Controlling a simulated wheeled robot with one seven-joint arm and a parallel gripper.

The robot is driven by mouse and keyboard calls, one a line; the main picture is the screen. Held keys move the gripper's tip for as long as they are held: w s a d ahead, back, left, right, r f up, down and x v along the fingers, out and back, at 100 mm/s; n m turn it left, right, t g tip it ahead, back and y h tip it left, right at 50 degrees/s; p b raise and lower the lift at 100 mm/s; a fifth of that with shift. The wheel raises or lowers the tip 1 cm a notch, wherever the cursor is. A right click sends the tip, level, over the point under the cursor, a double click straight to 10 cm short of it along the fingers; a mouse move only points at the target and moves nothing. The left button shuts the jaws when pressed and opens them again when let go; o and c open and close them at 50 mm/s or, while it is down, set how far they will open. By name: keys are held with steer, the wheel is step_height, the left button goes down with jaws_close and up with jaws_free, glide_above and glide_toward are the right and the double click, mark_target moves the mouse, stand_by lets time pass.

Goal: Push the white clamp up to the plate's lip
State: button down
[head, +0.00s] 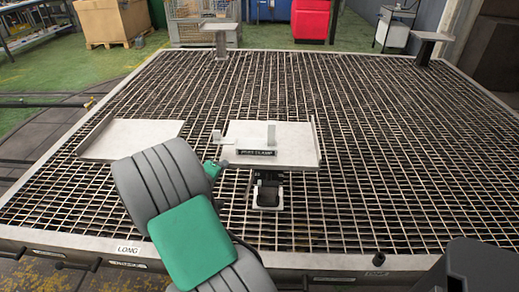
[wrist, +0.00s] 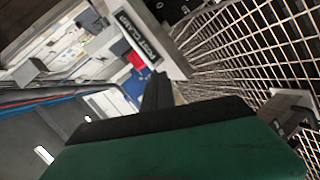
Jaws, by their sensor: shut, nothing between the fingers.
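The pale plate (head: 295,150) stands above the grating in the middle of the head view, with a raised lip (head: 317,142) along its right edge. A small white upright block (head: 271,135) stands on it, apart from the lip. Another small white piece (head: 217,135) sits at the plate's left edge; I cannot tell which is the clamp. A black "POST CLAMP" label (head: 257,153) is on the plate's front; it also shows in the wrist view (wrist: 138,38). My gripper (wrist: 157,88) is shut and empty, its dark fingers near the label; contact is unclear.
A second pale tray (head: 135,135) with a raised left edge lies to the left. A dark support (head: 268,190) shows under the plate's front. Small raised stands (head: 220,30) are at the far edge. The grating right of the plate is clear.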

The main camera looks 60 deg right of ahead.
mark_target(261, 148)
steer(key=s+d+n+h, duration=0.1)
steer(key=d, duration=0.4)
steer(key=s+d+n+h, duration=0.1)
steer(key=d, duration=0.4)
steer(key=d+n+h, duration=0.2)
steer(key=d, duration=0.3)
steer(key=shift+s+d+t, duration=0.1)
steer(key=shift+s+t, duration=0.2)
steer(key=shift+s, duration=0.1)
steer(key=s+d, duration=0.1)
steer(key=s, duration=0.2)
steer(key=shift+d+p, duration=0.4)
steer(key=shift+s+d, duration=0.1)
steer(key=shift+s, duration=0.15)
